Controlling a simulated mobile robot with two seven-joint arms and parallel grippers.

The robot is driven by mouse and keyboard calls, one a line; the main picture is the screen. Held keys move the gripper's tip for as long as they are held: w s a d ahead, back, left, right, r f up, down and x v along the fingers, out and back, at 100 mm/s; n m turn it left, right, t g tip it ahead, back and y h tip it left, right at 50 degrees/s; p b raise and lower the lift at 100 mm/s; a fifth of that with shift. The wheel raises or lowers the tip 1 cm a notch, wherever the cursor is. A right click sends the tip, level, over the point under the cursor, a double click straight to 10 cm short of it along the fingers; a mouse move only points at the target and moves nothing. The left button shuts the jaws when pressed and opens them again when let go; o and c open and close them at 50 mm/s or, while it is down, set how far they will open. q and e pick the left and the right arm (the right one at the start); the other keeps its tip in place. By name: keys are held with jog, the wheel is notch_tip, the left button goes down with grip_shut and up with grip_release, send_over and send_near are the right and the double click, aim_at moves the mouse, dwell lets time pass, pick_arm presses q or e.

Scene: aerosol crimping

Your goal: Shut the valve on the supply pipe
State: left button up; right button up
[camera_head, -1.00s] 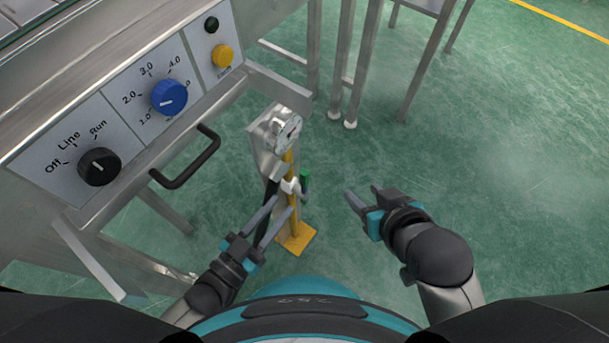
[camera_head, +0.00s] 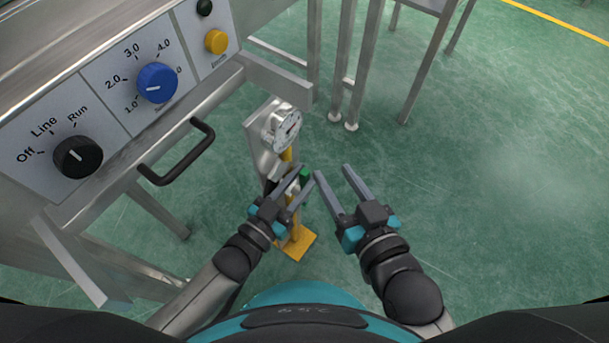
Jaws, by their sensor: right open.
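The yellow supply pipe (camera_head: 287,155) stands upright on a yellow foot plate, beside a grey metal post. Its valve has a white body, largely hidden behind my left gripper, and a green handle (camera_head: 304,175). My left gripper (camera_head: 306,175) is open, its fingers apart at the valve with the green handle showing near their tips. I cannot tell whether they touch it. My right gripper (camera_head: 332,170) is open and empty, just right of the valve, its fingers pointing away from me.
A round gauge (camera_head: 286,126) tops the pipe. A machine panel (camera_head: 110,100) with black and blue knobs and a yellow button fills the upper left, with a black handle (camera_head: 178,155) below it. Metal legs (camera_head: 345,60) stand behind. The green floor at right is clear.

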pick_arm(q)
jog(key=shift+w+d, duration=0.3)
grip_shut()
dwell(0.3)
dwell(1.2)
